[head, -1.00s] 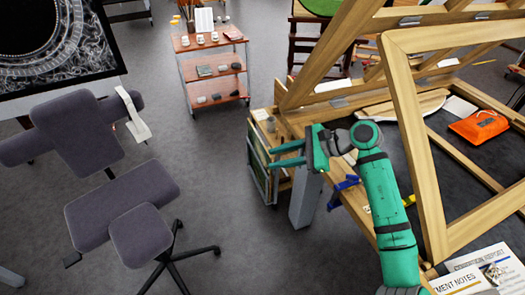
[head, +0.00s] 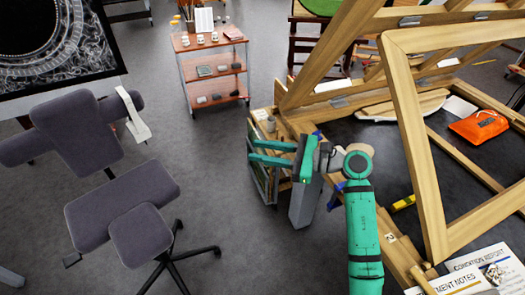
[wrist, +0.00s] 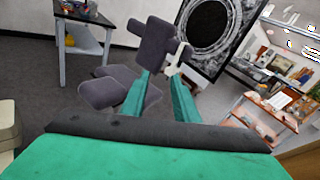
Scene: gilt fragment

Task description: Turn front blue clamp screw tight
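A blue clamp (head: 336,196) sits at the near-left edge of the wooden workbench, partly hidden behind my arm; I cannot make out its screw. A small blue bit (head: 318,133) shows behind my gripper's body, and I cannot tell what it belongs to. My green gripper (head: 251,152) is beyond the bench's left edge, its two fingers apart with nothing visible between them. It points left, away from the blue clamp. In the wrist view the fingers (wrist: 158,95) are also spread, facing the chair and the room, and no clamp shows there.
A wooden frame (head: 405,130) stands tilted over the bench, right of my arm. An orange object (head: 478,127) and a yellow one (head: 404,202) lie on the bench. A purple-grey chair (head: 120,200) is at left, a shelf cart (head: 212,70) behind. Floor between is clear.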

